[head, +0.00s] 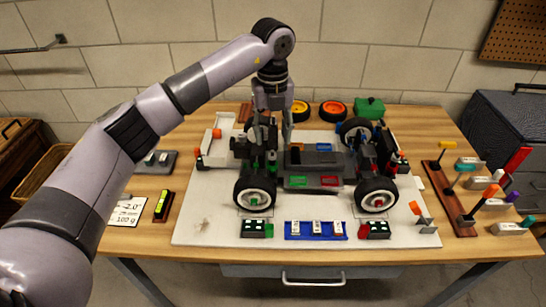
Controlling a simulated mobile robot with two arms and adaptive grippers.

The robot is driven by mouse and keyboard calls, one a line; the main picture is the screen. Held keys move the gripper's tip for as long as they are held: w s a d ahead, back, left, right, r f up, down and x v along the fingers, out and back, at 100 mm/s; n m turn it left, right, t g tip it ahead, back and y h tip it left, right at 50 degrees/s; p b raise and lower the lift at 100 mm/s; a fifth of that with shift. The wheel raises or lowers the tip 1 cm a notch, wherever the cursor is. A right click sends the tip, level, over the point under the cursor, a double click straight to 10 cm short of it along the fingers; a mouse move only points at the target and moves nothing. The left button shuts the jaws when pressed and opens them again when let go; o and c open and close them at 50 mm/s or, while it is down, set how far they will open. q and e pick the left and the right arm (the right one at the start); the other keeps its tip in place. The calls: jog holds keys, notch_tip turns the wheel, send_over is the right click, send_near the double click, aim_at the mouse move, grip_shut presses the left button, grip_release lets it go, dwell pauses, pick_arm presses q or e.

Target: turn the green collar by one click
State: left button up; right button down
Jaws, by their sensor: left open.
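The RC car (315,165) stands on the white board (210,225) with its wheels at the board's middle. A small green part, which looks like the green collar (271,158), shows on the upright parts at the car's left end. My left gripper (272,138) points down just above that end, its fingers open. The fingertips are small and partly merge with the dark car parts, so I cannot tell whether they touch the collar. My right gripper is not in view.
Yellow and orange wheels (333,111) and a green box (370,107) lie behind the car. A blue tray (316,231) sits in front. A tool rack (451,195) is on the right; a scale card (124,212) and level (162,204) are on the left.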

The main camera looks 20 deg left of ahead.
aim_at(273, 152)
pick_arm(q)
notch_tip(273, 152, down, 5)
jog(key=shift+s+f+p, duration=0.1)
jog(key=shift+f+p, duration=0.1)
jog(key=shift+p, duration=0.1)
notch_tip(273, 152, down, 2)
jog(key=shift+f, duration=0.8)
jog(key=c, duration=0.6)
grip_shut()
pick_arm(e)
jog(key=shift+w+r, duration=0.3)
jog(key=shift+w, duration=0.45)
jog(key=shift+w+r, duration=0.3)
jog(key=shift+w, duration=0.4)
